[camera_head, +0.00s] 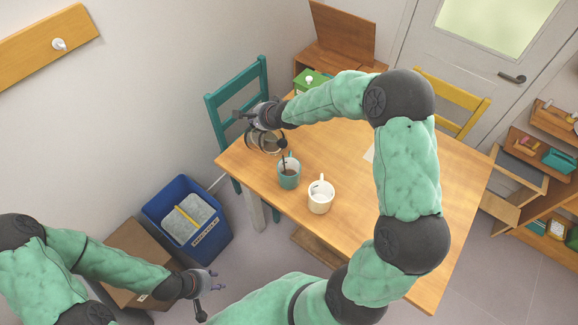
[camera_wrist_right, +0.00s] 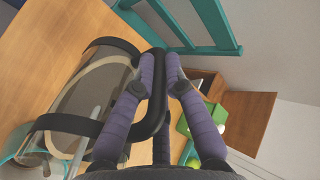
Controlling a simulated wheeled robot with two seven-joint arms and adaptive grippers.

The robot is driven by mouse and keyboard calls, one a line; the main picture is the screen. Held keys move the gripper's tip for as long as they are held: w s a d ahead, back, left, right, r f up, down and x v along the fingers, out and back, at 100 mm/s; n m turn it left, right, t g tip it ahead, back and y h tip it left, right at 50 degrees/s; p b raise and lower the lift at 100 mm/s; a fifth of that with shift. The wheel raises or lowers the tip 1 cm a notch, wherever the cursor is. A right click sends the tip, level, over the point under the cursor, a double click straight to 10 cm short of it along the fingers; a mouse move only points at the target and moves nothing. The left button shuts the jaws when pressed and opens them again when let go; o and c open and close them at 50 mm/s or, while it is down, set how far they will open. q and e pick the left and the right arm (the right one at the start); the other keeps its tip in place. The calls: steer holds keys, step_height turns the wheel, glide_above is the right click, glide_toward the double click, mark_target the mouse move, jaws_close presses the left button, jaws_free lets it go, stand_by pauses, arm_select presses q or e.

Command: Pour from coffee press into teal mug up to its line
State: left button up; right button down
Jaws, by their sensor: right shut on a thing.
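The coffee press (camera_head: 262,142), a glass cylinder with dark bands, is tipped on its side above the table's left part, its mouth end toward the teal mug (camera_head: 289,178). My right gripper (camera_head: 266,120) is shut on its black handle (camera_wrist_right: 158,92). The teal mug stands upright just below and right of the press. Brown liquid shows inside it, and a thin dark streak runs down into it from the press. The mug's line cannot be made out. Part of the mug shows in the right wrist view (camera_wrist_right: 18,148). My left gripper (camera_head: 207,290) is open and empty, low beside the table.
A cream mug (camera_head: 321,198) stands close to the right of the teal mug on the wooden table (camera_head: 335,240). A teal chair (camera_head: 222,112) is behind the press and a yellow chair (camera_head: 466,105) at the back. A blue bin (camera_head: 205,240) and a cardboard box (camera_head: 135,240) are at the left.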

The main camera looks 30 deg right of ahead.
steer(key=shift+s+d+r+t+b, duration=0.1)
steer(key=shift+s+r+t+b, duration=0.2)
steer(key=shift+r+t+b, duration=0.35)
steer(key=shift+s+d+r+t+b, duration=0.1)
steer(key=shift+s+r+t+b, duration=0.25)
steer(key=shift+r+b, duration=0.45)
stand_by(3.9)
step_height(320, 180, up, 3)
steer(key=p, duration=0.3)
steer(key=shift+p, duration=0.35)
step_height(320, 180, down, 4)
steer(key=shift+w+r+b, duration=0.1)
steer(key=shift+r+b, duration=0.1)
steer(key=shift+b, duration=0.65)
steer(key=shift+r, duration=0.2)
step_height(320, 180, up, 3)
steer(key=p, duration=0.3)
steer(key=shift+r+p, duration=0.1)
steer(key=shift+p, duration=0.2)
step_height(320, 180, down, 4)
steer(key=shift+r+b, duration=0.2)
steer(key=shift+b, duration=0.8)
steer(key=shift+r, duration=0.15)
steer(key=shift+r, duration=0.1)
